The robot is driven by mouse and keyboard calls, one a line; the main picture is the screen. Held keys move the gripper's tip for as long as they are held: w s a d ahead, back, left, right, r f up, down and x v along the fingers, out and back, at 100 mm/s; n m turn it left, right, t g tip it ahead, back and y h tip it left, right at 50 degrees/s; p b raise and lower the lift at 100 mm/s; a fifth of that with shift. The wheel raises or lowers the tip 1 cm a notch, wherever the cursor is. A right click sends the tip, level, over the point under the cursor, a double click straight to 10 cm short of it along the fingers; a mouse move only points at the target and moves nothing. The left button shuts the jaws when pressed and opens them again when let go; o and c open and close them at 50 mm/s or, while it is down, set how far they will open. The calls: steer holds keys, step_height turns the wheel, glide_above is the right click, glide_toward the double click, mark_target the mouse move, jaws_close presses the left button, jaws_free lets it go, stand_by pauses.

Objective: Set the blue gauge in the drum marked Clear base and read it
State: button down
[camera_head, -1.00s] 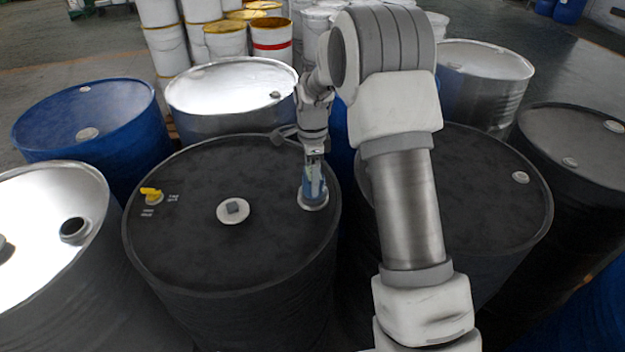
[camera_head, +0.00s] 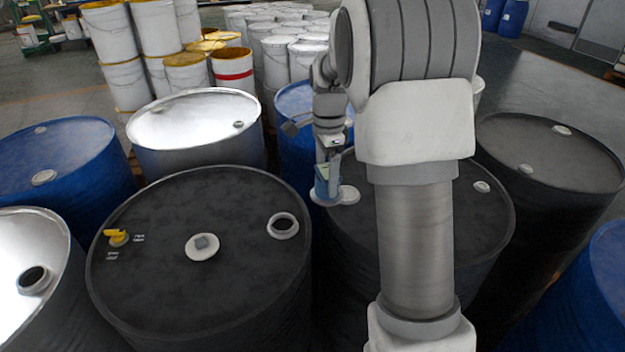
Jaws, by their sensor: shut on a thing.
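My gripper (camera_head: 329,166) is shut on the blue gauge (camera_head: 321,191), which hangs upright from it. The gauge shows over the near-left part of the right black drum's lid (camera_head: 466,236), beside a pale round fitting (camera_head: 348,195). I cannot tell whether it touches the lid. The left black drum (camera_head: 150,270) has an open, pale-rimmed bung hole (camera_head: 283,226) at its right, a pale disc with a grey plug (camera_head: 203,246) in the middle and a yellow tap (camera_head: 117,238) at the left. Small white lettering beside the tap is too small to read. No Clear base marking is legible.
A silver drum (camera_head: 195,125) and a blue drum (camera_head: 60,155) stand behind; an open silver drum (camera_head: 22,243) is at left. Another black drum (camera_head: 545,150) and a blue drum (camera_head: 606,290) stand at right. White pails (camera_head: 117,45) are stacked at the back. Drums stand close together.

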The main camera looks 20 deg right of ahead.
step_height(320, 180, up, 11)
steer(key=p, duration=0.8)
steer(key=shift+d, duration=0.1)
steer(key=shift+f, duration=0.15)
